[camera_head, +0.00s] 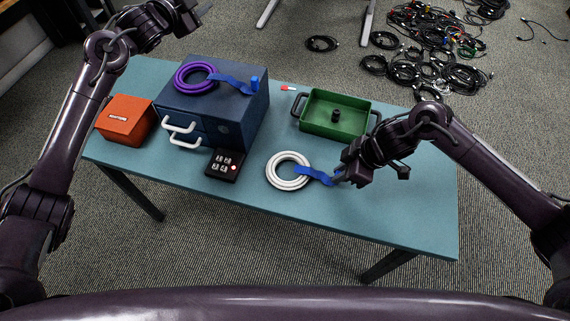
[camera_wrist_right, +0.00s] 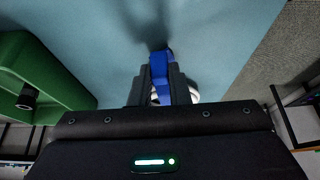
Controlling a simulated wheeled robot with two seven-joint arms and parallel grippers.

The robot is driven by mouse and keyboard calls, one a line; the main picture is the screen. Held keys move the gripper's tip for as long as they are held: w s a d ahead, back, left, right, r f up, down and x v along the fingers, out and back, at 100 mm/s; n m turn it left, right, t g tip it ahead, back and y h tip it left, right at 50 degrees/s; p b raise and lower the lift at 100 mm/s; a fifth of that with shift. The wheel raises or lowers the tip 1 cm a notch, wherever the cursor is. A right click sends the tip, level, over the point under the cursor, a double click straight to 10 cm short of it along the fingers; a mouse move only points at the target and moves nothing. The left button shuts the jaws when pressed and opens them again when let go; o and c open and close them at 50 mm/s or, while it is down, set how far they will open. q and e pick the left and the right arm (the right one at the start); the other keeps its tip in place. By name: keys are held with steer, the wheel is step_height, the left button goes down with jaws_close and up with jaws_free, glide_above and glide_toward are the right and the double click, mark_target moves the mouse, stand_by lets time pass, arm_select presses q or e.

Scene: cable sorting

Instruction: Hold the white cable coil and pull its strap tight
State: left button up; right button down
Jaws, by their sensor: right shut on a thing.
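The white cable coil (camera_head: 288,171) lies on the table in front of the green tray. A blue strap (camera_head: 314,174) runs from its right side to my right gripper (camera_head: 341,175). In the right wrist view the blue strap (camera_wrist_right: 160,72) sits between the fingers of my right gripper (camera_wrist_right: 160,85), which is shut on it. Part of the white coil (camera_wrist_right: 194,95) shows beside the fingers there. My left arm (camera_head: 105,60) is raised at the upper left, away from the coil. Its gripper is at the top edge, and I cannot tell whether its fingers are open.
A purple coil (camera_head: 193,76) with a blue strap lies on the blue drawer box (camera_head: 240,105). An orange box (camera_head: 125,122), a black keypad (camera_head: 226,165) and the green tray (camera_head: 335,112) stand on the table (camera_head: 390,215). The front of the table is clear. Black cables (camera_head: 440,75) lie on the floor.

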arm_select(q)
steer(key=s+d+f+m+g, duration=0.2)
steer(key=s+d+f+m, duration=0.15)
steer(key=s+d, duration=0.35)
steer(key=s+d+f+m+g, duration=0.25)
steer(key=s+d+m, duration=0.2)
steer(key=d, duration=0.45)
steer(key=s+d+f+m+g, duration=0.2)
steer(key=s+d+f+m, duration=0.15)
steer(key=s+d, duration=0.35)
steer(key=m+g+y, duration=0.2)
steer(key=g+y, duration=0.3)
steer(key=y, duration=0.3)
glide_toward(275, 177)
steer(key=x, duration=0.9)
steer(key=shift+w+f, duration=0.1)
